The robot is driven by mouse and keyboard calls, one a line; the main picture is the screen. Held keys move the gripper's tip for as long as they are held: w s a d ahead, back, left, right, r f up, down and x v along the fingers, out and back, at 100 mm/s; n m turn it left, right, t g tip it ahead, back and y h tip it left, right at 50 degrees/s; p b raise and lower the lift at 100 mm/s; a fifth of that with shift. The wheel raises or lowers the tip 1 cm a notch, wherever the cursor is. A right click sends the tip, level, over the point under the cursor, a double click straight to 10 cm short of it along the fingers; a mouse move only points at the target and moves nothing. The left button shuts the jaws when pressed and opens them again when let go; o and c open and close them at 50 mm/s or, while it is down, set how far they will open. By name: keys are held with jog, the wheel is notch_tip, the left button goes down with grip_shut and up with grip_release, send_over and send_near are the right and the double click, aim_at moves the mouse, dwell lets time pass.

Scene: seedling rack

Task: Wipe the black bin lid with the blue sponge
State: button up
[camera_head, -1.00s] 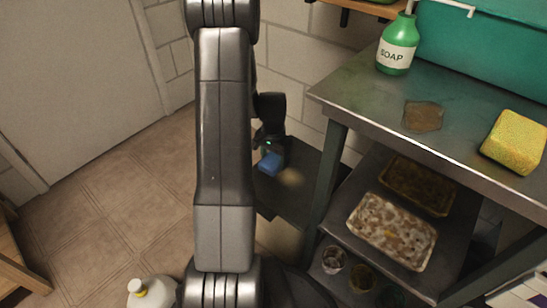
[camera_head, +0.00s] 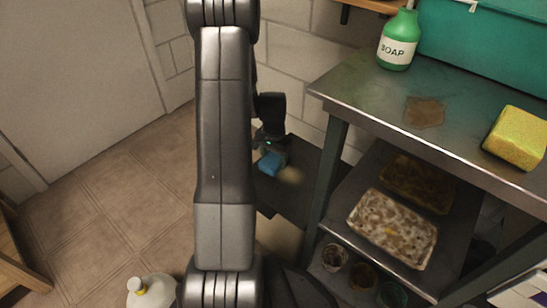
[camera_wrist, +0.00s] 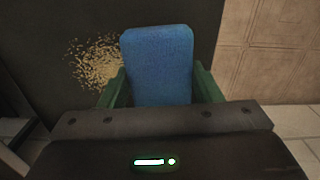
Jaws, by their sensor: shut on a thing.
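The blue sponge (camera_wrist: 158,62) is held between the green fingers of my gripper (camera_wrist: 158,88) in the wrist view. In the head view the sponge (camera_head: 269,162) shows low beside the rack, under my gripper (camera_head: 272,146), over the black bin lid (camera_head: 305,205). The lid also fills the upper left of the wrist view (camera_wrist: 45,55). A tan, speckled patch lies on it, just left of the sponge (camera_wrist: 97,62). I cannot tell whether the sponge touches the lid. My arm hides the lid's left part in the head view.
A metal rack (camera_head: 350,82) stands right of the lid, its leg close by. On top are a green soap bottle (camera_head: 398,40), a yellow sponge (camera_head: 517,138) and a brown stain (camera_head: 424,112). Trays (camera_head: 392,228) and cups fill lower shelves. A white bottle (camera_head: 151,292) stands on the floor.

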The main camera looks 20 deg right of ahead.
jog(key=shift+f+b, duration=0.3)
jog(key=shift+f, duration=0.2)
jog(key=shift+s+d, duration=0.1)
